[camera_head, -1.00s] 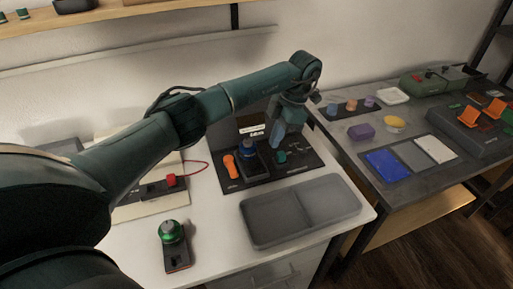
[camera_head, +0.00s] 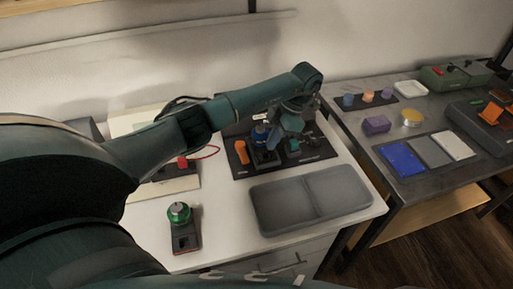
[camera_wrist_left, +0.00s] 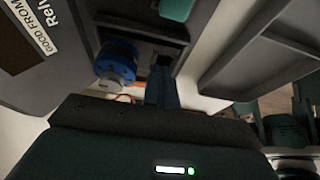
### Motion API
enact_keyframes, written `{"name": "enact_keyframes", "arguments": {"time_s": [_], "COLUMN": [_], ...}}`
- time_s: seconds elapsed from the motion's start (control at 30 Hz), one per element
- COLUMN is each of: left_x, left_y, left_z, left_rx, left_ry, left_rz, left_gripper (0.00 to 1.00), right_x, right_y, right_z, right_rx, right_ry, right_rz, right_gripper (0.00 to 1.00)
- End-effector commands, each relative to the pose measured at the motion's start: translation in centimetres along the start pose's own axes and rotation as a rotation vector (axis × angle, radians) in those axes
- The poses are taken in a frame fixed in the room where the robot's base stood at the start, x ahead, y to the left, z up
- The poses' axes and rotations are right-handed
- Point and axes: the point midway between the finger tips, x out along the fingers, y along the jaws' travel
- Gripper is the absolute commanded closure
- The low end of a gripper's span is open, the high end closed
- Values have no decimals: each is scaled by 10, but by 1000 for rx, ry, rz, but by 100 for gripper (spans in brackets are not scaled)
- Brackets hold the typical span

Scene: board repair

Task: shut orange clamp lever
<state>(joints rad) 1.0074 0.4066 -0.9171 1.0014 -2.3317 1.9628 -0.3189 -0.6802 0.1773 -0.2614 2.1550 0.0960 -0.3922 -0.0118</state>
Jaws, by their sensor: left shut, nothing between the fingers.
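An upright orange handle (camera_head: 241,152) stands at the left of the black board on the white bench in the head view. Orange levers (camera_head: 497,112) also show on a dark fixture at the far right; which one is the clamp lever I cannot tell. My left gripper (camera_head: 275,140) is shut and empty, over the black board beside a blue round part (camera_head: 260,132). In the left wrist view, my left gripper's fingers (camera_wrist_left: 161,88) are together, right of the blue part (camera_wrist_left: 118,60). No orange lever shows clearly there. My right gripper is not in view.
A teal part (camera_head: 293,145) sits right of the gripper on the board. A grey two-part tray (camera_head: 312,198) lies in front. A green-topped button unit (camera_head: 180,214) stands at the front left. The second table holds blue, grey and white pads (camera_head: 402,160).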

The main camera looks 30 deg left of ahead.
Motion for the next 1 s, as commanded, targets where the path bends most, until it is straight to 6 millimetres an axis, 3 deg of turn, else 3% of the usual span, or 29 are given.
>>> {"name": "enact_keyframes", "arguments": {"time_s": [0.1, 0.2, 0.4, 1.0], "left_x": [25, 26, 34, 38], "left_y": [-1, 0, 0, 4], "left_z": [-1, -19, -35, -45], "left_rx": [0, -1, 0, 0], "left_ry": [3, 1, -1, 0], "left_rz": [-3, -1, -1, 1], "left_gripper": [100, 100, 100, 100], "right_x": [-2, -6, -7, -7], "right_y": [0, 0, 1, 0], "right_z": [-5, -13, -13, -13], "right_rx": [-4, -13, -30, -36], "right_ry": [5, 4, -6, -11], "right_rz": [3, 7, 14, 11], "right_gripper": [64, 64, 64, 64]}}
